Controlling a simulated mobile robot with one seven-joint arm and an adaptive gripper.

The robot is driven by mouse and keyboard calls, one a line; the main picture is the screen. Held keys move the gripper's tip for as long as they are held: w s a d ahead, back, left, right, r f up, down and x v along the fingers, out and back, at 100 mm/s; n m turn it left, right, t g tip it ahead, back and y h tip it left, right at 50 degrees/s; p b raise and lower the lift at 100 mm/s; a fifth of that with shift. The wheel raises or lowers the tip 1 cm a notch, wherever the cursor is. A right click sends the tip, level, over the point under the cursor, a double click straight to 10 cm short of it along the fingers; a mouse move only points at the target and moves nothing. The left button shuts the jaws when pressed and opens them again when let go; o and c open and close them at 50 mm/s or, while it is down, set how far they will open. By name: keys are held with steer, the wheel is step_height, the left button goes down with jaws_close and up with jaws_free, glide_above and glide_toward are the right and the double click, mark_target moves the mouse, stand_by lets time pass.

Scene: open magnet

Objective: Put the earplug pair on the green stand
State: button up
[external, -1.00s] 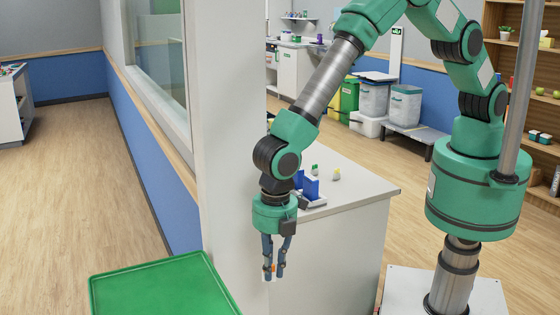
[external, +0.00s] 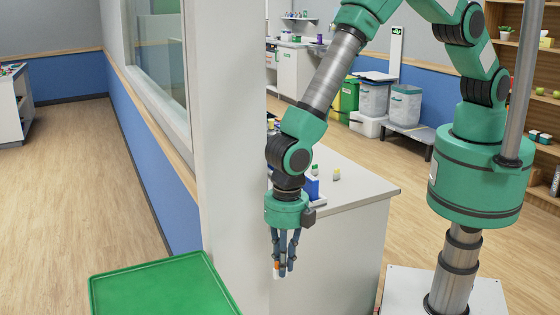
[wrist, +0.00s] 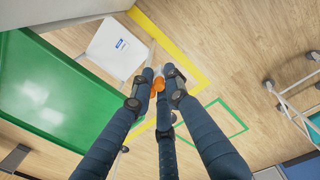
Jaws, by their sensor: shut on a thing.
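My gripper (external: 284,270) points down in the external view, shut on the small orange-and-white earplug pair (external: 276,271). The fingers hide part of the pair. In the wrist view the earplug pair (wrist: 158,83) shows orange and white between the fingertips of my gripper (wrist: 160,76). The green stand (external: 160,284) has a flat, rimmed top and is at the lower left of the external view, left of my gripper and apart from it. The green stand (wrist: 45,100) also fills the left of the wrist view. Its visible top is empty.
A white counter (external: 350,183) with small items stands behind my gripper. A pale wall end (external: 232,150) rises behind the stand. The wrist view shows a white box-like surface (wrist: 112,50), floor tape (wrist: 190,50) and a metal-framed cart (wrist: 298,105) at right.

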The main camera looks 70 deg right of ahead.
stand_by(0.4)
glide_above(226, 313)
steer(key=shift+f, duration=0.8)
stand_by(0.4)
steer(key=shift+f, duration=1.7)
steer(key=shift+f, duration=0.1)
